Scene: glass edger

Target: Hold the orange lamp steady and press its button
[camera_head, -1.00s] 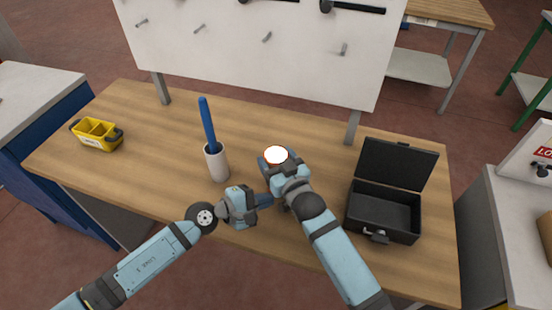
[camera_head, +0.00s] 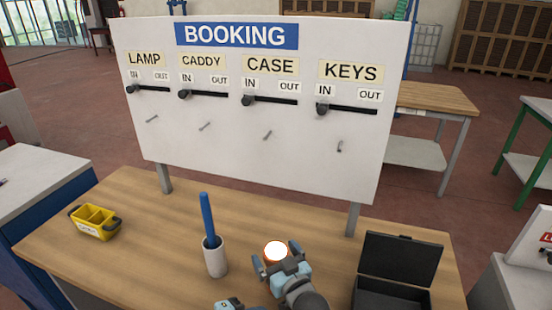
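The orange lamp (camera_head: 275,251) stands on the wooden table, its round top glowing white; only a little of its orange body shows. My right gripper (camera_head: 277,258) has a finger on each side of the lamp and looks shut on it, though the contact is partly hidden. My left gripper is almost wholly below the bottom edge; a pale blue part of that hand (camera_head: 229,305) shows left of my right arm. Its fingers cannot be made out. The lamp's button cannot be seen.
A white cup (camera_head: 215,258) with a blue stick (camera_head: 208,218) stands left of the lamp. A yellow caddy (camera_head: 95,223) is at the far left. An open black case (camera_head: 398,262) is at right. A booking board (camera_head: 240,135) with sliders and hooks rises behind.

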